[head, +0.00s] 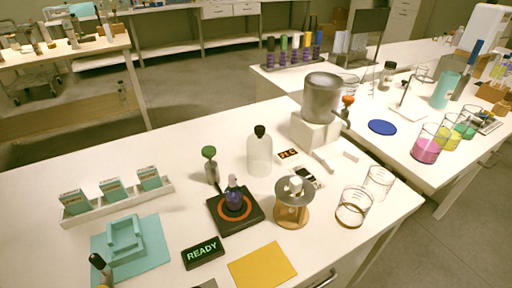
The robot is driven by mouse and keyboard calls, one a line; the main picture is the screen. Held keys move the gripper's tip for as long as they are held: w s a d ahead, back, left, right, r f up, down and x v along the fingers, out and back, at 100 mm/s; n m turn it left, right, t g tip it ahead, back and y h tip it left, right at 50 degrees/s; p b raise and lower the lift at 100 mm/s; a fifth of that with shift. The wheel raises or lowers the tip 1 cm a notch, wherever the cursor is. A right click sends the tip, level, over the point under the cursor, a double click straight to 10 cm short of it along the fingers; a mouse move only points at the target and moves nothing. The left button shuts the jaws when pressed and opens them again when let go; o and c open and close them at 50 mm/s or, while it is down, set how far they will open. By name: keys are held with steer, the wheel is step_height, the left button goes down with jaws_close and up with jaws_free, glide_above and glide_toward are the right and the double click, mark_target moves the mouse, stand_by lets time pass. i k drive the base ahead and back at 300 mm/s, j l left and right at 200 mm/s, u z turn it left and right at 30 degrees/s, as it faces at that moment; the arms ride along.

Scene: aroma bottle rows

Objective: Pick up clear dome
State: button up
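Two clear, see-through vessels stand side by side near the right edge of the front white table. The nearer clear vessel (355,206) is wide, with a brownish ring low on it. The farther clear vessel (379,183) is slightly smaller and stands just behind it to the right. Either could be the clear dome; I cannot tell which, or whether their tops are closed. Both look upright and nothing grips them. My gripper does not show in the head view.
Left of the vessels is a round wooden stand (293,213) with a grey disc. Behind them is a white machine (315,131) with a grey tank. A black burner plate (235,211), a yellow sheet (262,265) and a READY sign (203,253) lie further left. The table edge is close on the right.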

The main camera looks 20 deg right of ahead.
mark_target(260, 143)
steer(key=l+u, duration=0.3)
steer(key=l, duration=0.2)
steer(key=k+l+u, duration=0.1)
steer(key=l+u, duration=0.25)
steer(key=k+l+u, duration=0.1)
steer(key=l+u, duration=0.2)
steer(key=l, duration=0.3)
steer(key=k+l+u, duration=0.3)
steer(key=i+l, duration=0.1)
steer(key=l, duration=0.05)
